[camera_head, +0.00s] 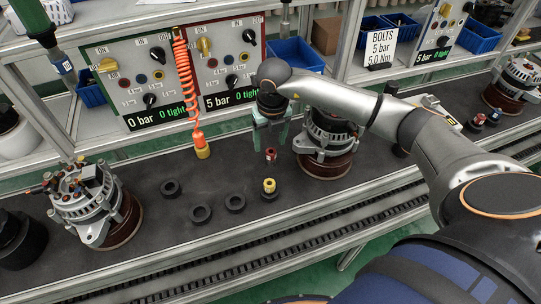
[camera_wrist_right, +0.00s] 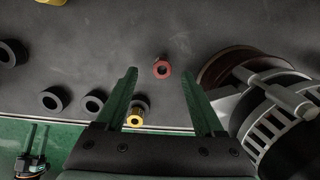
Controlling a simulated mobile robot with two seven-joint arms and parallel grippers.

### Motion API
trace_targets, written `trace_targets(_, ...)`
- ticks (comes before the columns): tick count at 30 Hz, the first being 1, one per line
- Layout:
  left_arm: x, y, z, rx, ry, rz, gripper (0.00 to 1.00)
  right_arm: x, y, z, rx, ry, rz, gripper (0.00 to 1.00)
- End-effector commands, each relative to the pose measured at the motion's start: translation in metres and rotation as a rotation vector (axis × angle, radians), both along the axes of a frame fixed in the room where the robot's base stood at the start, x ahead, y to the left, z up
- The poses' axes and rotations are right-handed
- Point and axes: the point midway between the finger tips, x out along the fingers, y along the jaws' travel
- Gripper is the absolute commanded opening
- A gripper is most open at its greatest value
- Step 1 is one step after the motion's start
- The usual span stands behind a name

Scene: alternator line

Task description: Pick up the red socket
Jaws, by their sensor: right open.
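The small red socket (camera_head: 270,155) stands on the dark work surface, just left of the middle alternator. It also shows in the right wrist view (camera_wrist_right: 161,69), between the fingertips in the picture. My right gripper (camera_head: 270,121) points down above and slightly behind the socket in the head view. Its green fingers (camera_wrist_right: 159,72) are apart with nothing held, and the socket is not touched as far as I can see. My left gripper (camera_wrist_right: 38,135) shows small at the lower left of the wrist view, over the green floor, its fingers apart and empty.
A yellow socket (camera_head: 269,186) in a black ring stands close in front. Several empty black rings (camera_head: 200,213) lie to the left. The middle alternator (camera_head: 328,133) stands close on the right, another alternator (camera_head: 85,200) at left. An orange coiled hose (camera_head: 184,75) hangs behind.

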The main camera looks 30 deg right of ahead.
Motion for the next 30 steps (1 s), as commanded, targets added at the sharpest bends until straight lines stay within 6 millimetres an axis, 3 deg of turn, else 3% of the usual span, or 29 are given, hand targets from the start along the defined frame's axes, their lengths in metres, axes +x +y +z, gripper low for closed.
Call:
trace_targets(12,0.0,0.0,0.008,0.0,0.0,0.0,0.5,0.0,-0.004,-0.049,0.003,0.002,0.001,0.7)
trace_targets(21,0.0,0.0,0.008,0.0,0.0,0.0,0.5,0.001,-0.004,-0.056,0.002,0.0,0.002,0.7)
trace_targets(30,0.0,0.0,0.008,0.0,0.0,0.0,0.5,0.001,-0.004,-0.055,0.002,0.0,0.001,0.39)
